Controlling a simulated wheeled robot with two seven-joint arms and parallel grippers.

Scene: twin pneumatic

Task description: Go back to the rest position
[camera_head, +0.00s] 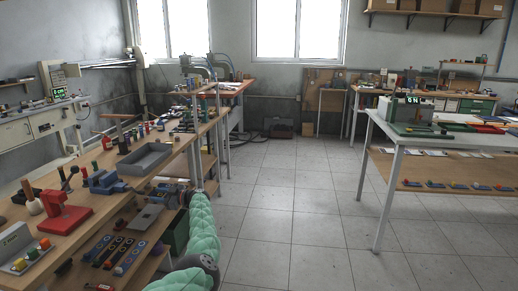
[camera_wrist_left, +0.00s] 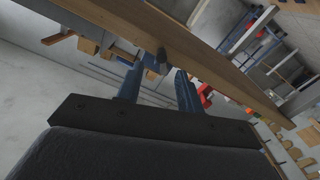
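My left arm, in a pale green padded sleeve, reaches up from the bottom of the head view along the front of the left workbench (camera_head: 90,213). Its gripper end (camera_head: 160,183) is small and partly lost against the bench edge there. In the left wrist view the two blue fingers of my left gripper (camera_wrist_left: 160,88) stand apart with nothing clearly held between them. A wooden board edge (camera_wrist_left: 190,50) runs diagonally just beyond the fingertips, with a small dark piece near it. I cannot tell whether the fingers touch either. My right gripper is in neither view.
On the left bench stand a grey tray (camera_head: 145,159), a red press (camera_head: 65,212) and a blue vise (camera_head: 106,182). A lower shelf (camera_head: 70,278) holds dark strips. The tiled floor (camera_head: 290,200) in the middle is clear. A white-legged table (camera_head: 440,143) stands right.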

